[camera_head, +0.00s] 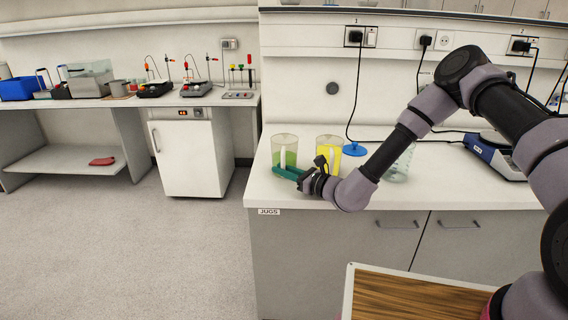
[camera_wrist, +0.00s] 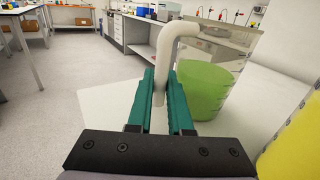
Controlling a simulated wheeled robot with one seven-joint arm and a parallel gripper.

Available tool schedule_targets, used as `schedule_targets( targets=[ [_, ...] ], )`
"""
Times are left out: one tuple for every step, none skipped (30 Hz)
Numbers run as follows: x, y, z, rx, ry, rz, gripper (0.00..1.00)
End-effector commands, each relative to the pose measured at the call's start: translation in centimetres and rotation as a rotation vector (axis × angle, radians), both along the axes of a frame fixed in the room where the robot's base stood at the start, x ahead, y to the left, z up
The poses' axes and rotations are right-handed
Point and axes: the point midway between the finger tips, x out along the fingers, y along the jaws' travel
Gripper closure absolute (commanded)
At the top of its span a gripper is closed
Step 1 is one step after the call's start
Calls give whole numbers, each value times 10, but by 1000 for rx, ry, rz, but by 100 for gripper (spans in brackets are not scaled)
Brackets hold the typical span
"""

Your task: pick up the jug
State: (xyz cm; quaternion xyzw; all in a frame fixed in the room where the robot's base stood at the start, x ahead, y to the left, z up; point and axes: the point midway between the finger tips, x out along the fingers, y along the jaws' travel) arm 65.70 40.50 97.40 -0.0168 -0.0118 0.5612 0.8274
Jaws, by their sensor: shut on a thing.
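A clear jug with green liquid (camera_head: 284,152) stands upright on the white counter (camera_head: 440,187), near its left end. Its white handle (camera_wrist: 162,62) runs between the two green fingers of my gripper (camera_wrist: 163,88) in the wrist view, and the fingers are shut on it. The body of this jug (camera_wrist: 212,92) is right of the fingers there. In the head view my gripper (camera_head: 287,173) reaches the jug from the right and front, covering its lower part. A second jug with yellow liquid (camera_head: 329,150) stands just to the right, partly behind my wrist.
A blue item (camera_head: 355,149) and a clear glass vessel (camera_head: 400,165) stand right of the jugs. A blue and white device (camera_head: 492,153) is farther right. A "JUGS" label (camera_head: 269,211) is on the counter's front edge. Open floor lies to the left.

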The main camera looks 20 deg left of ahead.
Motion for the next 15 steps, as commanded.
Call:
schedule_targets(
  targets=[
    [0, 0, 1, 1, -2, 0, 100],
    [0, 0, 1, 1, -2, 0, 100],
    [0, 0, 2, 1, -2, 0, 100],
    [0, 0, 3, 1, -2, 1, 100],
    [0, 0, 5, 1, -3, 1, 100],
    [0, 0, 7, 1, -3, 1, 100],
    [0, 1, 9, 1, -3, 2, 100],
    [0, 1, 12, 2, -3, 2, 100],
    [0, 1, 17, 1, -5, 2, 100],
    [0, 1, 21, 1, -6, 2, 100],
    [0, 1, 26, 1, -6, 2, 100],
    [0, 1, 33, 1, -7, 2, 100],
    [0, 1, 39, 1, -6, 2, 100],
    [0, 1, 45, 1, -7, 2, 100],
    [0, 1, 53, 1, -7, 1, 100]
  ],
)
